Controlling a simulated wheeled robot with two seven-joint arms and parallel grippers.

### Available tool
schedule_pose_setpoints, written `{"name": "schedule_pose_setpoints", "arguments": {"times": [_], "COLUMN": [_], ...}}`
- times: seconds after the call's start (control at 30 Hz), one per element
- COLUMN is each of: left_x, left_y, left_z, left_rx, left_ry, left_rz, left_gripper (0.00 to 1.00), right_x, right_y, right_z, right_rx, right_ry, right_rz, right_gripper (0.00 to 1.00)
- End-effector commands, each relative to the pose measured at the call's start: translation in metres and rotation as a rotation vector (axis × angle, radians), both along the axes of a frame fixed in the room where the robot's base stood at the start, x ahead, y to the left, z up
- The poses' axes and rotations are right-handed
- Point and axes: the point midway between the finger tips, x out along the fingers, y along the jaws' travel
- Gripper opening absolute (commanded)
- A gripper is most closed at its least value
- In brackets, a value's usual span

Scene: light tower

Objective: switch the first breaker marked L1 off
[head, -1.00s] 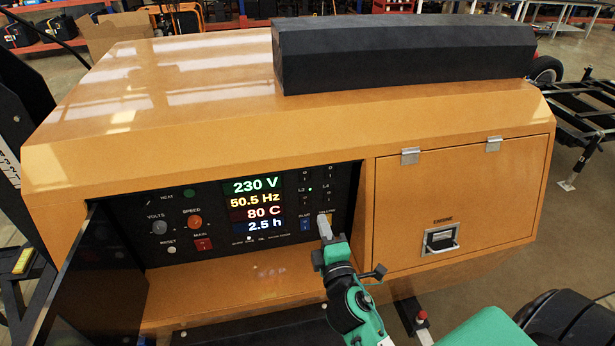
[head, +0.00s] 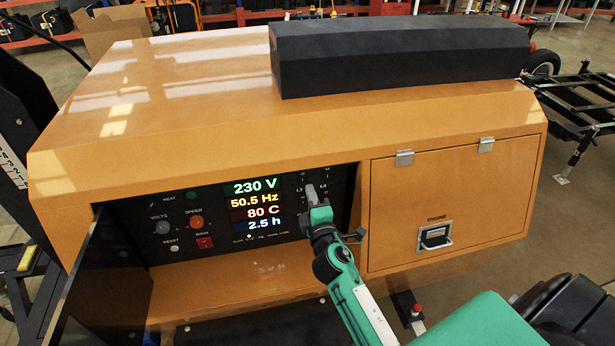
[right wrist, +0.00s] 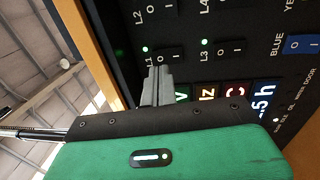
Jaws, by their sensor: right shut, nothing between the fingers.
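The breaker marked L1 (right wrist: 168,56) is a black rocker with O and I marks on the dark control panel (head: 230,185). A small green lamp (right wrist: 145,49) glows beside it. My right gripper (head: 311,192) is shut and empty, in front of the breaker group in the head view and hiding part of it. In the right wrist view its fingertips (right wrist: 158,70) lie right at the L1 rocker, overlapping its label side. I cannot tell whether they touch it, nor which way the rocker is tipped. My left gripper is not in view.
Breakers L3 (right wrist: 228,49), L2 (right wrist: 162,8) and L4 (right wrist: 224,3) sit close by. A blue switch (right wrist: 301,44) is also near. The open dark panel door (head: 95,295) stands at left, and the closed orange engine door (head: 450,195) at right.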

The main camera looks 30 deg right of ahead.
Motion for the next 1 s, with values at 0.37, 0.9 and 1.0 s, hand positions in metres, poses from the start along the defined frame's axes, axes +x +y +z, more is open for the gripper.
{"name": "schedule_pose_setpoints", "arguments": {"times": [0.37, 0.9, 1.0], "left_x": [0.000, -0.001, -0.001], "left_y": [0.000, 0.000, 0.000], "left_z": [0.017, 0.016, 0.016], "left_rx": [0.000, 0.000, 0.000], "left_ry": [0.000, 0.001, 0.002], "left_rz": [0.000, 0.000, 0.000], "left_gripper": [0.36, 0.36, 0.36], "right_x": [0.040, 0.046, 0.046], "right_y": [-0.011, -0.012, -0.012], "right_z": [0.006, 0.007, 0.007], "right_rx": [0.001, -0.001, -0.001], "right_ry": [0.001, 0.000, 0.000], "right_rz": [-0.001, -0.001, -0.001], "right_gripper": [0.00, 0.00, 0.00]}}
